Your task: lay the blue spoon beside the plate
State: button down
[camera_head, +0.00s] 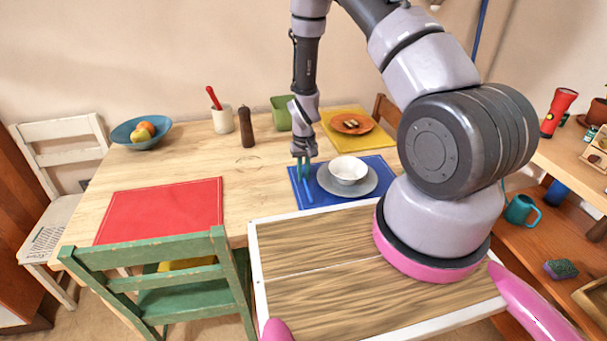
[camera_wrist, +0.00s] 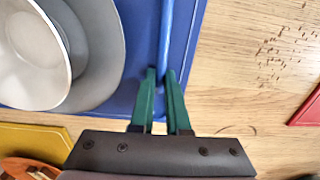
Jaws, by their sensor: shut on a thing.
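My gripper (camera_head: 303,166) is shut on the blue spoon (camera_head: 308,190), over the left part of the blue placemat (camera_head: 297,193). In the wrist view the spoon's handle (camera_wrist: 164,40) runs between the green fingertips (camera_wrist: 162,82) and along the mat, beside the plate. I cannot tell whether the spoon touches the mat. The grey plate (camera_head: 366,187) lies on the mat to the right of the spoon, with a white bowl (camera_head: 348,168) on it. In the wrist view the plate (camera_wrist: 112,65) is left of the handle, with a gap of blue mat between.
A red placemat (camera_head: 160,210) lies bare at the left. A yellow placemat (camera_head: 345,142) holds an orange plate (camera_head: 352,124). A pepper mill (camera_head: 246,127), a white cup (camera_head: 222,120), a green container (camera_head: 281,113) and a fruit bowl (camera_head: 141,131) stand toward the back. The table's middle is clear.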

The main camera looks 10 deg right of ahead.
jog(key=shift+f, duration=0.15)
jog(key=c, duration=0.9)
grip_release()
jog(key=s+d+r+m+t+y, duration=0.1)
jog(key=s+d+r+t, duration=0.15)
jog(key=r, duration=1.75)
jog(key=s+d+r+m+t, duration=0.1)
jog(key=s+r, duration=0.2)
jog(key=r, duration=1.7)
jog(key=s+d+r+m+t, duration=0.2)
jog(key=s+r+t, duration=0.1)
jog(key=s+r, duration=1.1)
jog(key=s, duration=0.3)
jog(key=shift+d+t+y, duration=0.15)
jog(key=shift+t+y, duration=0.2)
jog(key=shift+y, duration=0.05)
